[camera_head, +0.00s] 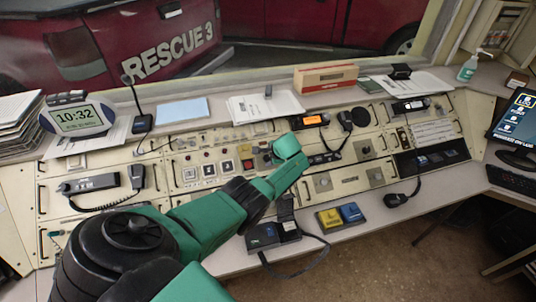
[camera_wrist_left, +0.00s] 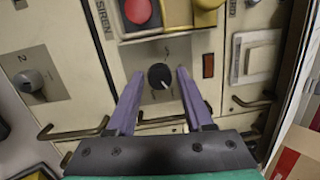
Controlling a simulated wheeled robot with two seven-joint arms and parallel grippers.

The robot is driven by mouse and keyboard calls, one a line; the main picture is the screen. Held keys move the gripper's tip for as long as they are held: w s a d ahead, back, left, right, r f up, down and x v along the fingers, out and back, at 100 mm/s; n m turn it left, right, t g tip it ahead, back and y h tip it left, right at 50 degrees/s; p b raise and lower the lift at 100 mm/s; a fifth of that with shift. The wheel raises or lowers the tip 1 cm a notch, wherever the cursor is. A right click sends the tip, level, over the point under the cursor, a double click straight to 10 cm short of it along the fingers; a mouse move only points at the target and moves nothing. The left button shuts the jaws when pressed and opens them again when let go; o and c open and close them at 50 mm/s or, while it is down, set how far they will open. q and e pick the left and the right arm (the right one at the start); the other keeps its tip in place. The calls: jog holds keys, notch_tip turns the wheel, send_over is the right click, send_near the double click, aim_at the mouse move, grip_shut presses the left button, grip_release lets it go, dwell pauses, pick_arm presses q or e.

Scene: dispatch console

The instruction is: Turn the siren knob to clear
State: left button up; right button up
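The siren knob (camera_wrist_left: 159,76) is a small round black knob with a white pointer mark, on a cream panel. In the left wrist view the pointer looks aimed down and slightly right. My left gripper (camera_wrist_left: 160,80) is open, with one purple finger on each side of the knob. Gaps show between the fingers and the knob, and I cannot tell the depth. A "SIREN" label (camera_wrist_left: 101,18) stands upper left of the knob. In the head view my left arm's green hand (camera_head: 285,165) reaches over the middle of the console and its fingers are hidden. My right gripper is not seen.
A red button (camera_wrist_left: 138,11) and a yellow part (camera_wrist_left: 207,17) sit just above the knob. A grey knob (camera_wrist_left: 28,81) is farther left. Metal handles (camera_wrist_left: 75,133) stick out near the fingers. In the head view, a lit orange display (camera_head: 312,121) and a handset (camera_head: 346,120) lie close by.

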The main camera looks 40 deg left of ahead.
pick_arm(q)
jog(key=p+v, duration=0.3)
jog(key=v, duration=1.1)
jog(key=shift+s+d+r, duration=0.15)
jog(key=shift+d+r, duration=0.05)
